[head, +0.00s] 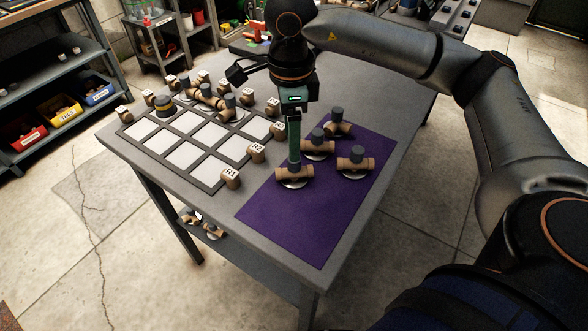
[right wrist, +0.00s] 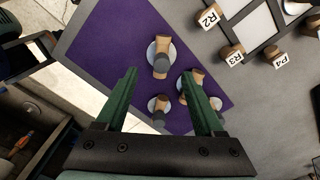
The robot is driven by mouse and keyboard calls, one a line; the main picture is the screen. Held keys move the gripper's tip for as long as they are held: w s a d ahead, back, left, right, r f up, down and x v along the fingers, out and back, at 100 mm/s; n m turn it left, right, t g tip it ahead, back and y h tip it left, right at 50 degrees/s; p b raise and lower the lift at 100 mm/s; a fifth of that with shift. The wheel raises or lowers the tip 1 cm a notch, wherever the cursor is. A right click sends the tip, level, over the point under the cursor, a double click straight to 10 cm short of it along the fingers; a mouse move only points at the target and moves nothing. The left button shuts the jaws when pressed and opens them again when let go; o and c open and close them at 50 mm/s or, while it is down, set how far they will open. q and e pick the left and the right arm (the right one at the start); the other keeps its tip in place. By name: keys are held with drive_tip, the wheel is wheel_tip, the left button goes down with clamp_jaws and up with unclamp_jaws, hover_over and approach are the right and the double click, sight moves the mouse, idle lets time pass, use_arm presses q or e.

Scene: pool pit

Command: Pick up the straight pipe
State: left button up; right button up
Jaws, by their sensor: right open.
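Several brown pipe pieces stand on the purple mat (head: 275,222), some with dark grey caps. The nearest piece (head: 295,174) sits on a pale round disc, directly below my right gripper (head: 294,165) in the head view. Another piece (head: 355,163) is to its right, and two more (head: 318,147) (head: 337,128) stand behind. I cannot tell for sure which is the straight pipe. In the right wrist view my right gripper (right wrist: 158,73) is open and empty, with one piece (right wrist: 161,57) between and beyond its fingertips. My left gripper is not in view.
A grid tray (head: 203,178) with pale cells lies left of the mat, with labelled brown blocks (head: 231,179) along its edge. More pipe pieces (head: 205,98) cluster at its far end. Shelves with bins (head: 62,105) stand left. The mat's near part is clear.

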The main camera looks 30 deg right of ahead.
sight(294, 164)
wheel_tip(294, 164, down, 3)
drive_tip(key=shift+f, duration=0.2)
drive_tip(key=shift+d+f, duration=0.15)
drive_tip(key=shift+f, duration=1.2)
drive_tip(key=shift+d+f, duration=0.15)
drive_tip(key=shift+f, duration=1.15)
clamp_jaws()
